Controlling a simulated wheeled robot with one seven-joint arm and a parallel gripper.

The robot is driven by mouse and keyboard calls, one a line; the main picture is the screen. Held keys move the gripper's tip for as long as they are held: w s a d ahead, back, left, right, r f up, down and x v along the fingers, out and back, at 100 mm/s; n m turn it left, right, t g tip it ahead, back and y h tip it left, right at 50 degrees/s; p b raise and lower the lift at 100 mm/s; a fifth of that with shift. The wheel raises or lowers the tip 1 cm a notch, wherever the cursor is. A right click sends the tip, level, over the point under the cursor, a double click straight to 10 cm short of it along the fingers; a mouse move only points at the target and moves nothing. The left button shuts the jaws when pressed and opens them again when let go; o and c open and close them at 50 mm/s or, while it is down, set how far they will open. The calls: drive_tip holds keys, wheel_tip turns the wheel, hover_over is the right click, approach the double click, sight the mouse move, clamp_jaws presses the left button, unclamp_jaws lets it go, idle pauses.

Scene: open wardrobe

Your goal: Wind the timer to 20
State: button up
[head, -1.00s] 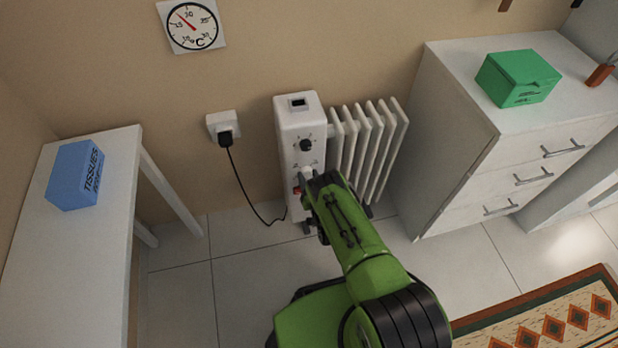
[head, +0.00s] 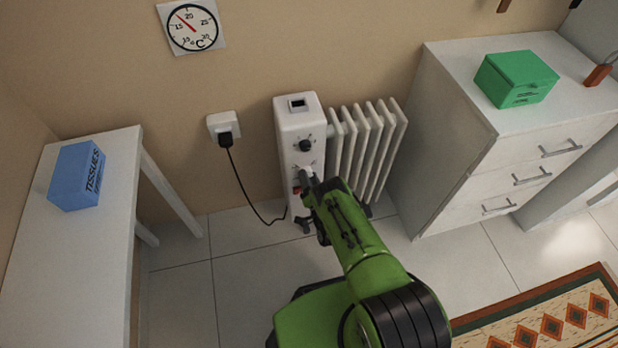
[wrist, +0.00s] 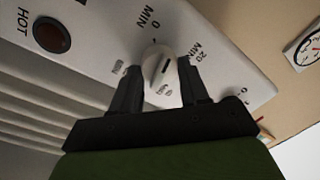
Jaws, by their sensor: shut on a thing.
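The white heater (head: 288,120) stands against the wall, with a dark knob (head: 305,145) on its upper front. Below that, the white timer knob (wrist: 157,66) shows in the wrist view, with labels reading 0 MIN and 20 MIN around it. A dark line marks the knob's face; I cannot tell exactly which value it points to. My gripper (wrist: 160,85) is shut on the timer knob, one dark finger on each side. In the head view my gripper (head: 307,182) partly covers the timer area.
A dark red lamp labelled HOT (wrist: 52,35) is on the panel. A black plug and cord (head: 226,140) run from the wall socket to the heater. A table with a tissue box (head: 77,176) stands left; a drawer cabinet (head: 450,130) stands right. A patterned rug (head: 560,325) lies at lower right.

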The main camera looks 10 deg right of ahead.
drive_tip(key=m, duration=0.4)
drive_tip(key=m+p, duration=0.1)
drive_tip(key=m, duration=0.3)
drive_tip(key=m+h, duration=0.1)
drive_tip(key=m, duration=0.3)
drive_tip(key=shift+f+m, duration=0.25)
drive_tip(key=shift+m, duration=0.05)
drive_tip(key=shift+h, duration=0.3)
drive_tip(key=o, duration=1.1)
drive_tip(key=shift+c, duration=0.2)
drive_tip(key=shift+f, duration=0.1)
